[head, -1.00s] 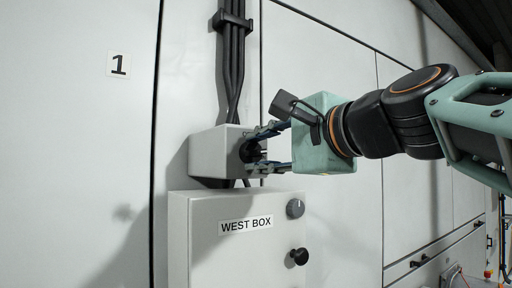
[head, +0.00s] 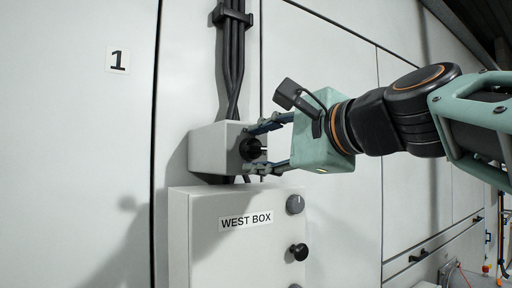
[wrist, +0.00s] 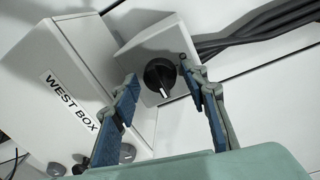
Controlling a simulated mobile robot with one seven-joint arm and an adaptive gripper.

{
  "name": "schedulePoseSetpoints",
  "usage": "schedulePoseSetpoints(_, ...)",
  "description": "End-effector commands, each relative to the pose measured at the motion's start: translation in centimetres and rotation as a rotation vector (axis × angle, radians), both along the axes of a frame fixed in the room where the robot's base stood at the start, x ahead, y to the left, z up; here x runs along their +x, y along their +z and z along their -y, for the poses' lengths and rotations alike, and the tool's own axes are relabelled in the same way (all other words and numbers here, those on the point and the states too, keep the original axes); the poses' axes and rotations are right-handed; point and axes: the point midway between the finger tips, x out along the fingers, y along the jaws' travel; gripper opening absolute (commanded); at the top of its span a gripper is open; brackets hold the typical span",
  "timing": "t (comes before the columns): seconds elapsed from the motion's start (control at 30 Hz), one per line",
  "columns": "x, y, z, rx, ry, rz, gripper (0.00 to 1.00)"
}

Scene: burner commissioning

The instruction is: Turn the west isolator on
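The west isolator is a grey box (head: 208,150) on the wall with a black rotary knob (head: 251,149) on its right-hand face. It also shows in the wrist view, with a pale mark at one end of the knob (wrist: 160,75). My gripper (head: 264,148) is at that face with its fingers apart, one above and one below the knob. In the wrist view my gripper's (wrist: 158,74) fingertips lie on either side of the knob, with a visible gap on both sides. Whether the fingertips touch the box face cannot be told.
Directly below stands the cabinet labelled WEST BOX (head: 205,250), with a grey dial (head: 295,205) and a black knob (head: 299,252) close under my gripper. Black cables (head: 232,65) run up from the isolator. The wall panel left of it, marked 1, is clear.

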Motion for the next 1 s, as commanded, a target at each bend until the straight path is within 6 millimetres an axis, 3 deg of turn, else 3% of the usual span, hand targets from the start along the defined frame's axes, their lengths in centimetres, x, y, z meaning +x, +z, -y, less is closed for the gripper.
schedulePoseSetpoints(0.43,-1.0,0.2,0.7,0.0,-0.002,0.003,0.47)
schedulePoseSetpoints(0.8,-7.2,0.8,4.9,0.001,-0.003,0.005,0.47)
schedulePoseSetpoints(1.0,-9.4,1.0,6.4,0.0,-0.001,0.002,0.47)
